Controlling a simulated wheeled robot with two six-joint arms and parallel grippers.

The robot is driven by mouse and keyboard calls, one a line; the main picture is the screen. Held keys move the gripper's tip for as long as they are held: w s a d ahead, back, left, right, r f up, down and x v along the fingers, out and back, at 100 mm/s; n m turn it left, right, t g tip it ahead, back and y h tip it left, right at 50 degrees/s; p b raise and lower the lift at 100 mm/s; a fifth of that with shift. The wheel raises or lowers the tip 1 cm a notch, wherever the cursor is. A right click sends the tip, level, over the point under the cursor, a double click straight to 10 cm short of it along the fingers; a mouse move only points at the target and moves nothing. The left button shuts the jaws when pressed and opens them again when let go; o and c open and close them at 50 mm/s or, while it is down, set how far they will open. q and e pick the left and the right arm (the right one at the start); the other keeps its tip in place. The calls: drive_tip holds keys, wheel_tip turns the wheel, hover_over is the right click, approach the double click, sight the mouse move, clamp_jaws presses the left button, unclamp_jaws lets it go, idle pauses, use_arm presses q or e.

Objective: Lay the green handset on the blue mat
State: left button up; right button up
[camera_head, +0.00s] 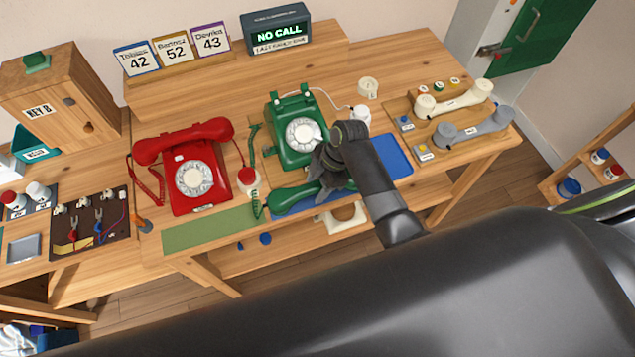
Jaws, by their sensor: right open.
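The green handset (287,200) lies across the left part of the blue mat (396,156), at the table's front edge. Its left end shows near the mat's left edge; its right part is mostly hidden under my right gripper. I cannot tell whether it touches the mat along its whole length. The green dial phone (289,153) stands just behind, its cradle empty. My right gripper (326,181) is open, over the handset and in front of the phone; its fingertips are hard to make out. My left gripper is not in view.
A red phone (190,170) with its handset on stands left, behind a green mat (208,229). Cream (455,101) and grey (473,127) handsets lie on a wooden board at right. A red-capped jar (248,179) stands between the phones.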

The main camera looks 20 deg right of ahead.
drive_tip(key=shift+r, duration=0.2)
drive_tip(key=b+v, duration=0.1)
drive_tip(key=v, duration=0.9)
drive_tip(key=shift+d+r, duration=0.25)
drive_tip(key=shift+d, duration=0.05)
drive_tip(key=shift+d+r+b, duration=0.15)
drive_tip(key=shift+r+b, duration=0.15)
drive_tip(key=shift+r, duration=0.3)
